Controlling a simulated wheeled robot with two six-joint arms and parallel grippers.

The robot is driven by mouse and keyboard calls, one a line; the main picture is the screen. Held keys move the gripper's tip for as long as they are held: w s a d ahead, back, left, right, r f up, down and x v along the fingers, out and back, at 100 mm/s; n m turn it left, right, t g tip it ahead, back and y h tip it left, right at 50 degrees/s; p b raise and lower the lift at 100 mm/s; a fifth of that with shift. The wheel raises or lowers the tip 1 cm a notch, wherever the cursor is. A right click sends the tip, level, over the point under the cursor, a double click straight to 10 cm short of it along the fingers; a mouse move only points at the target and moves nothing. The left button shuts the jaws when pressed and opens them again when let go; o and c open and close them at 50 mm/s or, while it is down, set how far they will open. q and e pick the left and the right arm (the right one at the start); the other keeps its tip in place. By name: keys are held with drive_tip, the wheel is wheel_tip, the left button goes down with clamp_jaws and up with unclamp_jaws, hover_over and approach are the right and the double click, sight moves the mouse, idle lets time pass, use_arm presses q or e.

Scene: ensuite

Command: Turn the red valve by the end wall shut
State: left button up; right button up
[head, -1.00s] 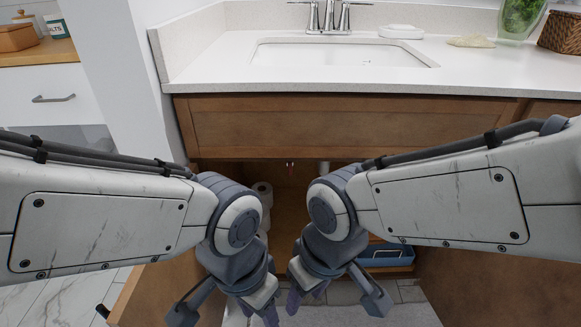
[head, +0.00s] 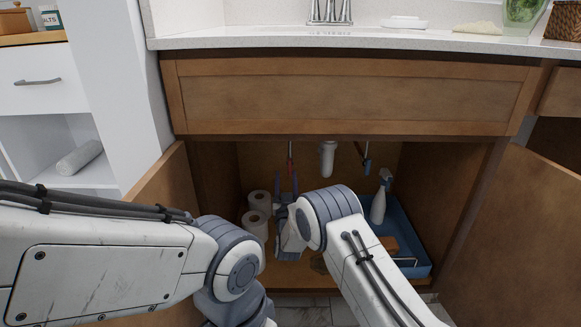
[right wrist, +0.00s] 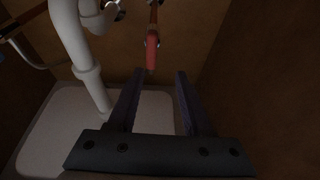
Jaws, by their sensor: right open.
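The red valve (head: 290,158) hangs on a thin pipe at the back of the open cabinet under the sink, toward its left end wall. In the right wrist view the red handle (right wrist: 152,50) is long and narrow, just beyond the fingertips and roughly in line with the gap between them. My right gripper (head: 286,178) is inside the cabinet with fingers pointing up, just below the valve. It is open and empty, and its fingers (right wrist: 160,76) appear apart from the handle. My left arm's wrist is at the bottom of the head view, with its fingers out of frame.
A white drain pipe (head: 327,158) and a blue valve (head: 367,163) are right of the red valve. Toilet rolls (head: 255,224) stand at left. A blue caddy (head: 408,232) with a spray bottle (head: 379,200) sits at right. Open doors (head: 510,235) flank the cabinet.

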sight(290, 156)
drive_tip(key=shift+w+d+f+t+h+b, duration=0.4)
drive_tip(key=shift+d+t+b, duration=0.1)
drive_tip(key=shift+d, duration=0.15)
drive_tip(key=b+x, duration=0.4)
drive_tip(key=x, duration=0.4)
drive_tip(key=shift+b, duration=0.35)
drive_tip(key=shift+w+r, duration=0.35)
drive_tip(key=shift+w, duration=0.2)
clamp_jaws()
